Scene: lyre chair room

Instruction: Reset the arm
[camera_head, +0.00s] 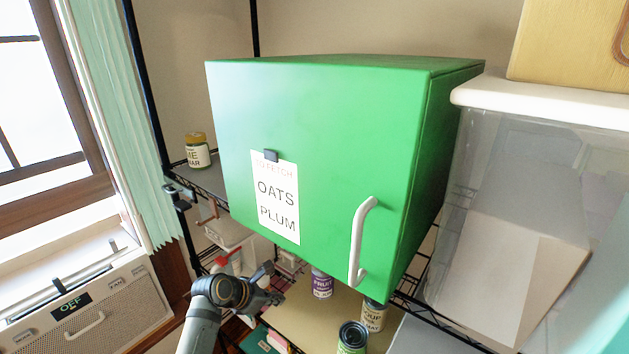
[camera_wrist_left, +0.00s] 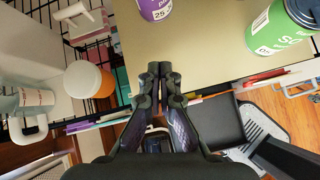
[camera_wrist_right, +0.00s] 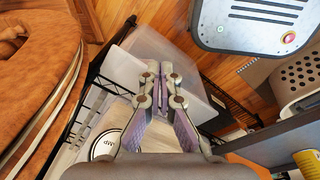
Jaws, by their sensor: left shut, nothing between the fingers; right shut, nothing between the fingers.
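My left arm comes up from the bottom of the head view, and its gripper (camera_head: 274,284) is in front of the lower rack shelf, below the green cabinet. In the left wrist view the left gripper (camera_wrist_left: 160,72) has its fingertips together with nothing between them, over the edge of a tan shelf board. My right gripper (camera_wrist_right: 163,76) shows only in the right wrist view. Its fingertips are together and empty, above a clear plastic bin (camera_wrist_right: 180,62). My right arm is not seen in the head view.
The green cabinet (camera_head: 320,130) with a white handle (camera_head: 361,242) and an OATS PLUM note (camera_head: 276,198) fills the middle. Below it stand a purple can (camera_head: 322,284), a soup can (camera_head: 373,316) and a green can (camera_head: 352,338). A clear bin (camera_head: 510,220) is at right.

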